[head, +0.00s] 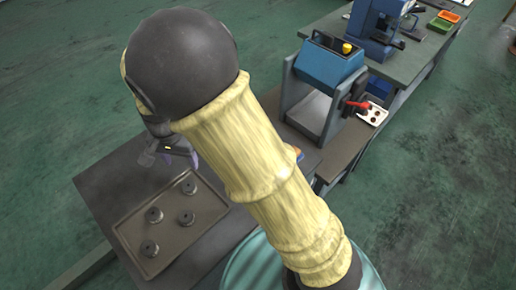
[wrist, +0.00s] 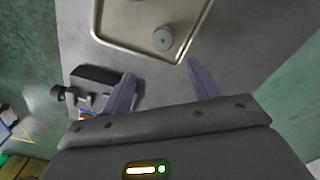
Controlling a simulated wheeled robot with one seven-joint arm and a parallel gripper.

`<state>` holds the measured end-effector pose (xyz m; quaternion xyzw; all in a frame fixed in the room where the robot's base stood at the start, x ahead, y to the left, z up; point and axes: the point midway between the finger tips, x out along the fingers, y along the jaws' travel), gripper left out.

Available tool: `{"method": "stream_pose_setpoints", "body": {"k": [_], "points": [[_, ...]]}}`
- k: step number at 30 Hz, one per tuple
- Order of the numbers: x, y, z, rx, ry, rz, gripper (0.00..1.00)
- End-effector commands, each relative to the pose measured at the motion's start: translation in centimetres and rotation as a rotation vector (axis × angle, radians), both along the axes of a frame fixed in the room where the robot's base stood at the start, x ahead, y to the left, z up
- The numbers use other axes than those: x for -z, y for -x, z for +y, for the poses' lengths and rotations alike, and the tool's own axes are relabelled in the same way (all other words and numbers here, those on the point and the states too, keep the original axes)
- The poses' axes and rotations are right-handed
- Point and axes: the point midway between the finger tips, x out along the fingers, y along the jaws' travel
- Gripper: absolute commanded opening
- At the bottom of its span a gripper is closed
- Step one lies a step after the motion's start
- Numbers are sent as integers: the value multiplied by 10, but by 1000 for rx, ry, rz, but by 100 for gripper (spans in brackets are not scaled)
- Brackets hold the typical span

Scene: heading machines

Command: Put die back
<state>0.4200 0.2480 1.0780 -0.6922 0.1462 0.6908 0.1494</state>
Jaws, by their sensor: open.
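Several round grey dies, each with a small hole in the middle, sit on a shallow brown tray (head: 207,222) on the dark table. In the wrist view a single die (wrist: 163,38) shows near a tray corner, just beyond my fingertips. My gripper (wrist: 160,68) is open, with nothing between its two purple fingers. In the head view my gripper (head: 178,153) is above the table by the tray's far edge, partly hidden by my arm. My arm also covers part of the table.
A larger blue machine (head: 381,22) stands behind. In the wrist view, a dark device (wrist: 95,80) lies left of my fingers.

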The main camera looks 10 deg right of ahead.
Motion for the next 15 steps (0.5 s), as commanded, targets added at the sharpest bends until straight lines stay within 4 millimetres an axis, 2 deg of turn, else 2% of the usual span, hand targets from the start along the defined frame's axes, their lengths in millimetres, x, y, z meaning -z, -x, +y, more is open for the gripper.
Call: {"method": "stream_pose_setpoints", "body": {"k": [5,8,15], "points": [[-13,-4,-54,-43,-24,-25,61],[-22,-1,-93,-96,-35,-53,61],[-39,26,-179,-240,-23,-139,61]]}}
